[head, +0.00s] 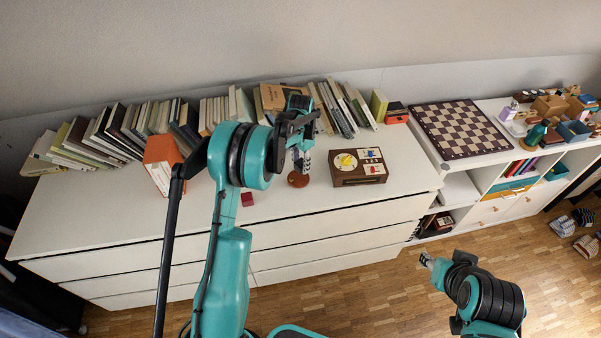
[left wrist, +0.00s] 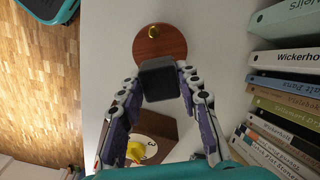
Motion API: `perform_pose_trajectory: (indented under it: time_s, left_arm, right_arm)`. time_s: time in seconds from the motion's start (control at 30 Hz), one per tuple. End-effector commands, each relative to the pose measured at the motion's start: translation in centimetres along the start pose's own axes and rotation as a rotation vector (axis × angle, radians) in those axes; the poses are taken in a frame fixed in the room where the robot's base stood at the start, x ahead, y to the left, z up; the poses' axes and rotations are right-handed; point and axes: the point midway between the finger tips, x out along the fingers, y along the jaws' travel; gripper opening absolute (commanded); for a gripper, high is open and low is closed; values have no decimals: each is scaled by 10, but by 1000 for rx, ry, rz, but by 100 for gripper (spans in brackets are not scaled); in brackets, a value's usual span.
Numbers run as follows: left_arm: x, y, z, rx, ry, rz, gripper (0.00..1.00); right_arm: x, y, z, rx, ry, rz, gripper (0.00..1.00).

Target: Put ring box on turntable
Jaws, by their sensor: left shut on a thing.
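A small dark grey box, which I take for the ring box (left wrist: 158,82), is between the fingers of my left gripper (left wrist: 158,88), which is shut on it. In the head view, my left gripper (head: 301,163) is over the white dresser top. A round reddish-brown wooden disc, which I take for the turntable (left wrist: 172,40), lies just beyond the box and is partly covered by it. It also shows in the head view (head: 298,180). A gold ring-like piece (left wrist: 153,32) is on the disc. Whether box and disc touch is unclear. My right gripper (head: 426,260) is over the floor, too small to read.
A brown box with a yellow dial (head: 358,167) stands right of the disc. An orange-red bookend (head: 161,163) and rows of books (head: 140,122) line the back. A chessboard (head: 459,128) is on the right unit.

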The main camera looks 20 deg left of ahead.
Motion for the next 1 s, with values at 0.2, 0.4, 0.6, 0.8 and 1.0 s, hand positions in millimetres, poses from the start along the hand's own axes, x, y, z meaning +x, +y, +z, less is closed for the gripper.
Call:
perform_pose_trajectory:
  time_s: [0.2,0.4,0.6,0.8,1.0]
  left_arm:
    - [20,-2,1,1,0,0,12]
    - [42,-2,1,1,0,0,12]
    - [41,-2,1,1,0,0,12]
    - [45,-2,1,1,0,0,47]
    - [44,-2,1,1,0,0,54]
  right_arm:
    - [6,0,4,0,0,0,40]
    - [12,0,9,0,0,0,40]
    - [11,0,8,0,0,0,40]
    - [14,0,10,0,0,0,40]
    - [13,0,10,0,0,0,40]
